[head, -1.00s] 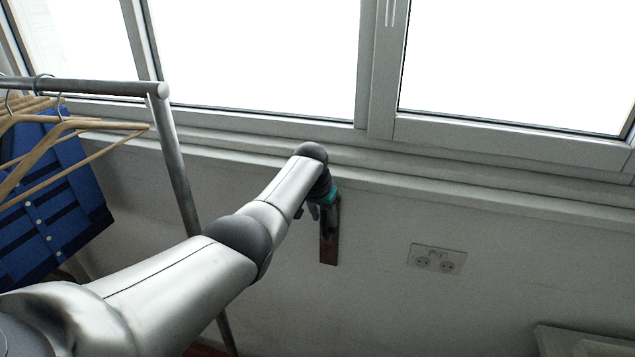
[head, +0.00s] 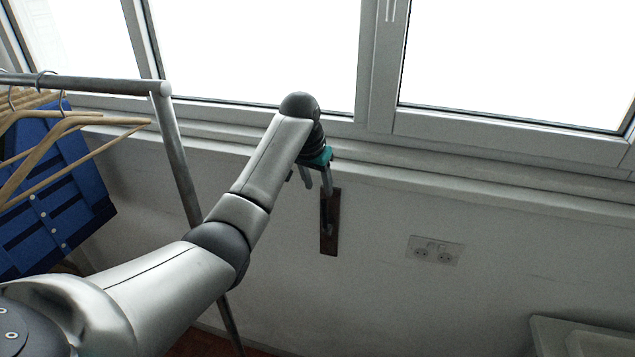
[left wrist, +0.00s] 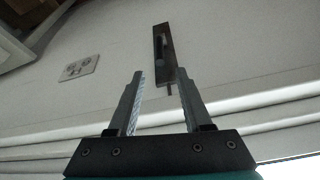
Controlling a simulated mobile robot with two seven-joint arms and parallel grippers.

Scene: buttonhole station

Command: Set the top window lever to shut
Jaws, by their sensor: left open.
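A narrow dark brown plate (head: 329,240) is fixed upright on the white wall below the window sill. It carries a small grey lever, seen in the left wrist view (left wrist: 160,48), where the picture is turned with the sill at the bottom. Which position the lever is set to I cannot tell. My left gripper (head: 317,188) is open and empty, its fingers pointing down by the plate's upper end. In the left wrist view the plate lies beyond the open fingertips (left wrist: 160,74), roughly between their lines; no contact shows. My right gripper is out of view.
A metal clothes rail (head: 90,86) with wooden hangers and a blue garment (head: 50,205) stands at the left, near my left arm. A wall socket (head: 435,250) is to the right of the plate. The window sill (head: 480,187) runs above. The wall around the plate is clear.

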